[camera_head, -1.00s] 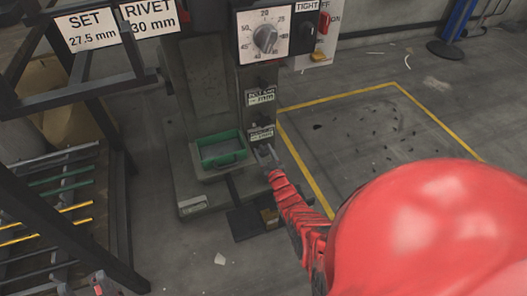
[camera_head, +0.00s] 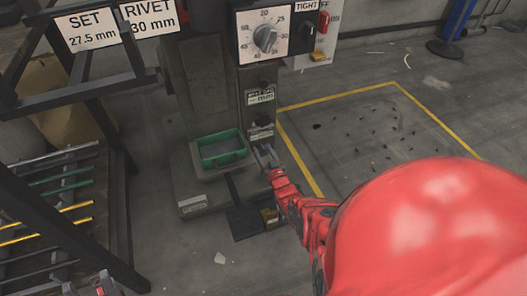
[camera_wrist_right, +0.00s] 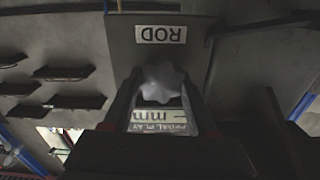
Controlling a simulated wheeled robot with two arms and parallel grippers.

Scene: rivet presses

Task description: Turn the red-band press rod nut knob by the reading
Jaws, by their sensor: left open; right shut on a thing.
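The press (camera_head: 208,80) stands ahead with its top cut off; a dark red part (camera_head: 205,14) shows at its upper edge. My right gripper (camera_head: 266,156) reaches the lower front of its column. In the right wrist view, a pale lobed knob (camera_wrist_right: 160,84) sits between its two fingers, which are shut on it. An upside-down plate reading ROD (camera_wrist_right: 161,34) is above the knob, and a PEDAL PLAY mm plate (camera_wrist_right: 160,120) is below it, partly covered. In the head view the gripper hides the knob. My left gripper (camera_head: 88,287) is open at the bottom left edge.
A dial (camera_head: 265,39) and a TIGHT switch (camera_head: 307,30) are on the press. A green tray (camera_head: 222,149) sits left of my right gripper. A dark rack (camera_head: 60,210) with SET 27.5 mm (camera_head: 87,29) and RIVET 30 mm (camera_head: 149,17) signs stands left. Yellow-outlined floor (camera_head: 380,130) is right.

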